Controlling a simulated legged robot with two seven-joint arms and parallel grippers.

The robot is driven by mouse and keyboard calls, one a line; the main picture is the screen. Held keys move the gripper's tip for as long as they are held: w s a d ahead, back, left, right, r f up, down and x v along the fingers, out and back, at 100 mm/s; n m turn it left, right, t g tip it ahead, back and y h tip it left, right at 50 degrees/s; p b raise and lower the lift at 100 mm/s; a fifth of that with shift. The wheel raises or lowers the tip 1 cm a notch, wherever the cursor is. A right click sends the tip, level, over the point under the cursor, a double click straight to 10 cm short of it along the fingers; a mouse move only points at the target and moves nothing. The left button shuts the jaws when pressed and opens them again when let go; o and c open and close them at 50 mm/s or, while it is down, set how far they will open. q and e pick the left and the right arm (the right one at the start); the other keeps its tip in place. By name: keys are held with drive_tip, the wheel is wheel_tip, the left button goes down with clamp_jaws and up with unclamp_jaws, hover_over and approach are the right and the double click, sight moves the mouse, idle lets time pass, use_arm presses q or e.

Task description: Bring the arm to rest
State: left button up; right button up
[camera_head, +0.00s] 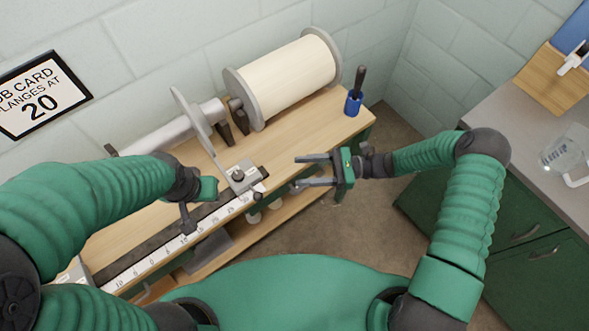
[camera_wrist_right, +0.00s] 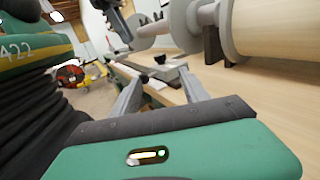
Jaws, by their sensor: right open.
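My right gripper (camera_head: 302,172) is open and empty over the front edge of the wooden bench, right of the metal block (camera_head: 240,176) on the scale rail. In the right wrist view its two fingers (camera_wrist_right: 162,88) stand apart with nothing between them. My left gripper (camera_head: 192,212) is above the ruler scale (camera_head: 190,238), close to the block's left side. Whether its jaws are open or shut does not show clearly, and part of it is hidden by its own wrist.
A cream-wound spool (camera_head: 290,80) with grey flanges and a grey shaft (camera_head: 165,130) lie along the bench back. A blue cup (camera_head: 353,103) holds a dark-handled tool. A job card reading 20 (camera_head: 40,98) hangs on the wall. A grey counter (camera_head: 520,135) stands at right; floor (camera_head: 340,240) shows between.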

idle(0.3)
drive_tip(key=s+d+n+g+h, duration=0.3)
drive_tip(key=s+d+n+h, duration=0.4)
drive_tip(key=s+n+h, duration=0.4)
drive_tip(key=w+d+r+n+t+h, duration=0.1)
drive_tip(key=d+r+n+t+h, duration=0.5)
drive_tip(key=d+r+h, duration=0.1)
drive_tip(key=shift+w+d+r+n, duration=0.2)
drive_tip(key=shift+d+r+n, duration=0.2)
drive_tip(key=shift+r, duration=0.05)
